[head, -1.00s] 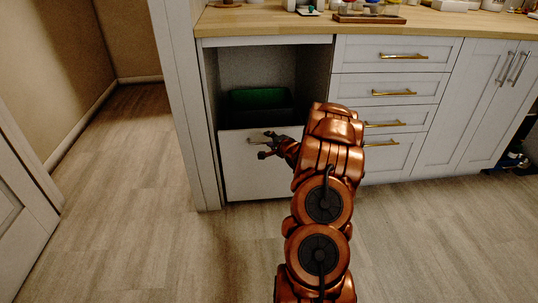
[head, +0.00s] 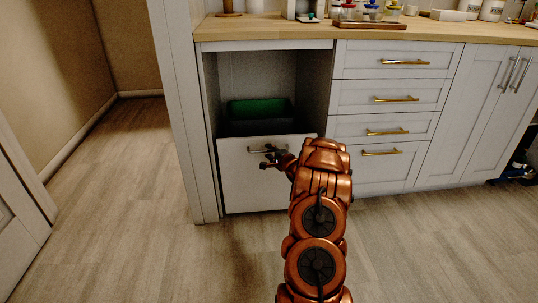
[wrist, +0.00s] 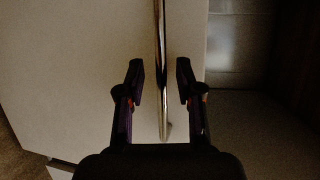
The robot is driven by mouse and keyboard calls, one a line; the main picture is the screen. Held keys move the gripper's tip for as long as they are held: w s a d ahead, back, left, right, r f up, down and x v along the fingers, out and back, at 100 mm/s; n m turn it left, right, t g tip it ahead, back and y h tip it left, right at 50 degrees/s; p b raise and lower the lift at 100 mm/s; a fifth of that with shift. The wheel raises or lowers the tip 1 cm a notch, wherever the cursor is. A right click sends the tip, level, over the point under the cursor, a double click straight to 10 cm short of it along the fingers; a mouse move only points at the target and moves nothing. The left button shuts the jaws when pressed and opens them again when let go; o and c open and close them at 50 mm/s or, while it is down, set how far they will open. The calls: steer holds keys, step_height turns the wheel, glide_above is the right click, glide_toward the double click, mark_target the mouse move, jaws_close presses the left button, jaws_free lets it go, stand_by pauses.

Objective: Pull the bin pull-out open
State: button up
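The bin pull-out has a white front panel (head: 240,187) low in the cabinet bay, with a metal bar handle (head: 256,149) near its top edge. A green bin (head: 260,108) shows in the bay behind the panel. How far the panel stands out is hard to tell. My gripper (head: 268,156) is at the handle, reaching in from the right. In the wrist view my gripper (wrist: 163,82) has its fingers apart, with the handle bar (wrist: 159,60) running between them. Gaps show between the bar and both fingertips, and the panel (wrist: 80,70) lies behind.
Drawers with brass handles (head: 405,62) stand right of the bay, under a wooden counter (head: 270,28) holding jars and a tray. A white cabinet side (head: 190,150) borders the bay on the left. The floor (head: 120,210) in front is clear.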

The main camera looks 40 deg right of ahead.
steer(key=shift+w+d, duration=0.1)
steer(key=shift+w, duration=0.45)
jaws_close()
stand_by(0.5)
